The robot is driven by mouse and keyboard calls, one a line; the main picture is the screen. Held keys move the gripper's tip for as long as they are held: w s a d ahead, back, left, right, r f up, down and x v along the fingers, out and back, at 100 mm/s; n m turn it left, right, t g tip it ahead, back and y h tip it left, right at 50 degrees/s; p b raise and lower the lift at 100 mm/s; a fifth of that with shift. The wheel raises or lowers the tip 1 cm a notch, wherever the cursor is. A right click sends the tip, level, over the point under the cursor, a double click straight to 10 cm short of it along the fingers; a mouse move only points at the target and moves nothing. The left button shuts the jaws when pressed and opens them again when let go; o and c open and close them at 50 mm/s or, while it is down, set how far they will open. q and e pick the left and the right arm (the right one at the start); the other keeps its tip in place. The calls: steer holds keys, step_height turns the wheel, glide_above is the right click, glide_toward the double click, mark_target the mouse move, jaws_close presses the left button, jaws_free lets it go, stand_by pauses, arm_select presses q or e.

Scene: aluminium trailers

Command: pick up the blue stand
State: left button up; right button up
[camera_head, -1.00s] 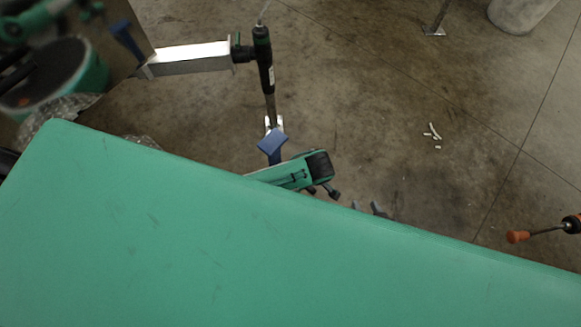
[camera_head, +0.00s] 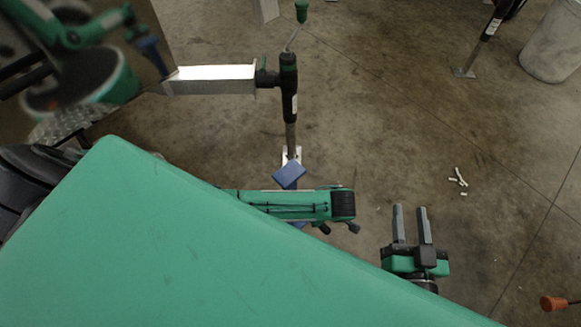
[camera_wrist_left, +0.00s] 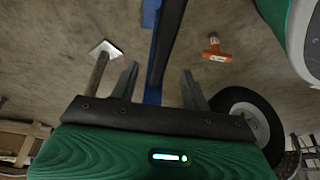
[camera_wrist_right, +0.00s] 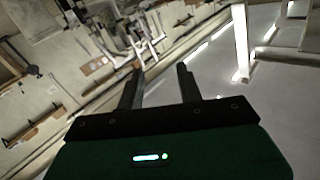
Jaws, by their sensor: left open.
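The blue stand (camera_head: 289,175) is at the middle of the head view, by the foot of the trailer's jack. Its flat blue top shows; most of its lower part is hidden behind a green arm link. In the left wrist view a blue upright (camera_wrist_left: 152,97), probably the stand, runs behind the gap between the fingers of my left gripper (camera_wrist_left: 158,75). That gripper is open, and I see no clear contact. My right gripper (camera_head: 411,212) is open and empty, to the right of and below the stand in the head view. Its fingers (camera_wrist_right: 156,80) are spread in the right wrist view.
The trailer jack (camera_head: 289,90) with its aluminium beam (camera_head: 210,87) stands above the stand in the picture. An orange-handled object (camera_head: 554,303) is at the lower right. A wheel (camera_wrist_left: 245,115) is close to the left gripper. Floor on the right is mostly clear.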

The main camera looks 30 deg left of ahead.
arm_select(q)
steer(key=shift+a+f, duration=0.2)
steer(key=shift+f, duration=0.3)
steer(key=b+x, duration=0.2)
steer(key=x, duration=0.2)
steer(key=shift+f, duration=0.3)
steer(key=shift+f+b, duration=0.15)
steer(key=shift+b, duration=0.15)
arm_select(e)
steer(key=d+r+t, duration=0.3)
steer(key=r+t, duration=0.4)
steer(key=r, duration=0.5)
steer(key=shift+w+d+t+y, duration=0.3)
steer(key=shift+w+t, duration=0.1)
arm_select(q)
steer(key=shift+f+p, duration=0.2)
steer(key=shift+p, duration=0.1)
arm_select(e)
steer(key=shift+r, duration=0.3)
arm_select(q)
steer(key=c, duration=1)
steer(key=shift+w+r, duration=0.15)
steer(key=shift+w, duration=0.05)
jaws_close()
arm_select(e)
steer(key=shift+f, duration=0.1)
